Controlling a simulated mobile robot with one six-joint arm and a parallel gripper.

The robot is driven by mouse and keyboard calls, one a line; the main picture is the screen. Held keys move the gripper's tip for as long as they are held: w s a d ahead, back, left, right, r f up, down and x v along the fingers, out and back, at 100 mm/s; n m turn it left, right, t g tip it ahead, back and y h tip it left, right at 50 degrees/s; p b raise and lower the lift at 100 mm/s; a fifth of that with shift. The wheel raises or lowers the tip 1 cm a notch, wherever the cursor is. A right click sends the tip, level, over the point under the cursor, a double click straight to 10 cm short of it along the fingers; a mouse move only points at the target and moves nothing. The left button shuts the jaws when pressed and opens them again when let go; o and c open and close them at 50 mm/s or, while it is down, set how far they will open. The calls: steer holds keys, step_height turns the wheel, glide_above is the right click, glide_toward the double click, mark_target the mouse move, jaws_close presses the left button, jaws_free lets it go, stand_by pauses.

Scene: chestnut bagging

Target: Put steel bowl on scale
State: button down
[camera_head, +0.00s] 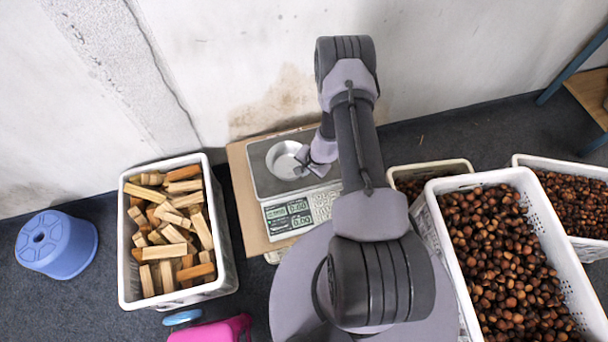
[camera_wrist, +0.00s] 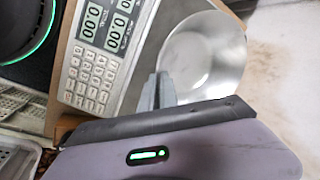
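The steel bowl (camera_head: 287,160) is upright over the plate of the scale (camera_head: 262,181); I cannot tell whether it rests on the plate or hovers just above it. It also shows in the wrist view (camera_wrist: 210,58), empty inside. My gripper (camera_head: 305,163) is at the bowl's right side in the head view. In the wrist view my gripper's fingers (camera_wrist: 159,88) are close together at the bowl's near rim and look shut on it. The scale's display and keypad (camera_wrist: 100,50) are uncovered, and the display seems to read zeros.
The scale stands on a brown board (camera_head: 242,190) by the wall. A white crate of wood blocks (camera_head: 214,215) and a blue stool (camera_head: 57,243) are to the left. White crates of chestnuts (camera_head: 455,290) are to the right. A pink object (camera_head: 212,331) is at the bottom edge.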

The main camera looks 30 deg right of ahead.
steer(key=f, duration=0.1)
steer(key=f+b, duration=0.2)
steer(key=f, duration=0.1)
steer(key=shift+w+d, duration=0.2)
steer(key=shift+w, duration=0.15)
steer(key=shift+r, duration=0.25)
steer(key=c, duration=1.6)
jaws_free()
steer(key=shift+f, duration=0.15)
